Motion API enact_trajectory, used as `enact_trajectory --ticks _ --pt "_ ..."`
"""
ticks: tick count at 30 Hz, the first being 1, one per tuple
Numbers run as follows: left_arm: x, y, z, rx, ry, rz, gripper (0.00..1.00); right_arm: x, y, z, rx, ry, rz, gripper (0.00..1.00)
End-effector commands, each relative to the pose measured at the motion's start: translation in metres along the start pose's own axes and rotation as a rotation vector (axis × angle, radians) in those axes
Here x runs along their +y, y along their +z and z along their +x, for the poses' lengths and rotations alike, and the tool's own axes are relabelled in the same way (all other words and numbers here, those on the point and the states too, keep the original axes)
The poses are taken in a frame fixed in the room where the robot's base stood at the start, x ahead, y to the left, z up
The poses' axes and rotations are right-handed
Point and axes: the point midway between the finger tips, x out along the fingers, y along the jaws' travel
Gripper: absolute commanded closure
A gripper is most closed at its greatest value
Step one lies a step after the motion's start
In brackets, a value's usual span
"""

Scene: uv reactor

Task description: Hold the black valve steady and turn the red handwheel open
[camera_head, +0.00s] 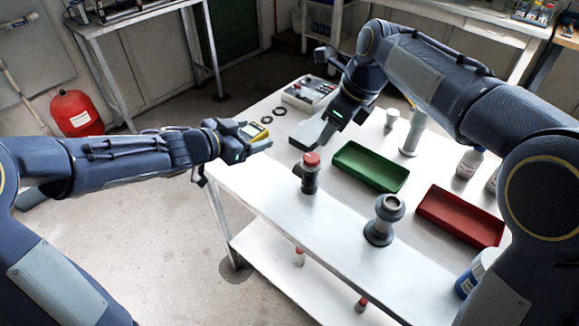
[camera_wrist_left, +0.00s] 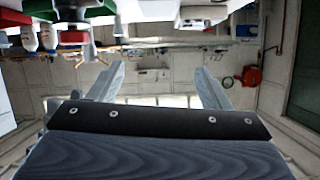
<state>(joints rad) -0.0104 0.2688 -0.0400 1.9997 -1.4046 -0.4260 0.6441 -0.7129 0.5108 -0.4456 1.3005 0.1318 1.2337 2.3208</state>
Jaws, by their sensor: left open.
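The black valve (camera_head: 309,184) stands upright near the table's left edge, with the red handwheel (camera_head: 311,159) on top. In the left wrist view, which looks upside down, a red part that seems to be the handwheel (camera_wrist_left: 73,37) shows at upper left, outside the space between the fingers. My left gripper (camera_head: 262,144) is open and empty, left of the valve and apart from it. Its two fingers also show in the left wrist view (camera_wrist_left: 158,82). My right gripper (camera_head: 325,130) is above the table behind the valve, pointing down; its finger gap is unclear.
A dark flanged fitting (camera_head: 381,222) stands in front of the valve. A green tray (camera_head: 366,168) and a red tray (camera_head: 458,219) lie to the right. Bottles (camera_head: 469,161) stand at the right. The front-left tabletop is clear.

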Motion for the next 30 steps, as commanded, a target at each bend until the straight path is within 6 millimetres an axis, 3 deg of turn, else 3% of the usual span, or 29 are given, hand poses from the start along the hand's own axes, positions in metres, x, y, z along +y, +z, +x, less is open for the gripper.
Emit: enact_trajectory --ticks 1,3,9,14,30 --pt "0.018 0.007 0.019 0.011 0.102 0.025 0.29 0.0 0.0 0.0 0.0 0.0 0.0 0.64" --pt "0.042 0.015 0.035 0.025 0.232 0.054 0.29 0.0 0.0 0.0 0.0 0.0 0.0 0.64" --pt "0.089 0.037 0.053 0.029 0.488 0.087 0.29 0.0 0.0 0.0 0.0 0.0 0.0 0.64" --pt "0.104 0.043 0.06 0.027 0.552 0.091 0.29 0.0 0.0 0.0 0.0 0.0 0.0 0.64" --pt "0.139 0.042 0.118 0.028 0.55 0.092 0.29 0.0 0.0 0.0 0.0 0.0 0.0 0.64"
